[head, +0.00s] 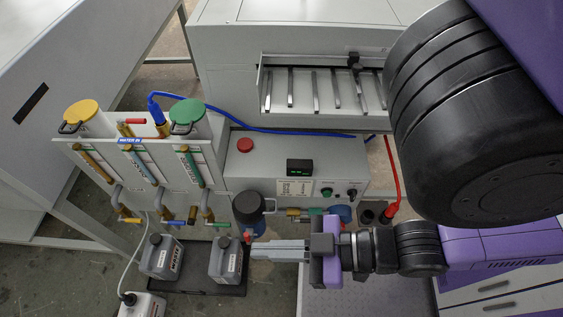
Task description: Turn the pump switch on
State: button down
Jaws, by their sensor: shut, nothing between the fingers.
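The grey control box (257,178) stands in the middle of the view. Its front face carries a green button (326,192), a small black switch (352,194), and a dark display (299,167) with green digits. A red button (245,145) sits on its top. I cannot read the labels, so I cannot tell which control is the pump switch. My gripper (252,248) is shut and empty. Its fingers point left, below the control box and apart from the green button and black switch. The fingertips overlap the edge of a grey canister in the picture; whether they touch it is unclear.
Two grey canisters (160,256) (225,259) stand in a black tray (203,286). Flow tubes with yellow and green caps (82,110) (187,112) are at left. A dark cylinder (248,208) stands just above my fingers. Blue and red hoses (391,174) run near the box. My arm fills the right side.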

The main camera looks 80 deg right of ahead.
aim_at(353, 192)
jog(key=k+z, duration=0.3)
jog(key=k, duration=0.2)
jog(key=k+l+z, duration=0.1)
jog(key=k+z, duration=0.2)
jog(key=k, duration=0.2)
jog(key=k+l+z, duration=0.3)
jog(key=k, duration=0.15)
jog(key=k+j, duration=0.05)
jog(key=j, duration=0.05)
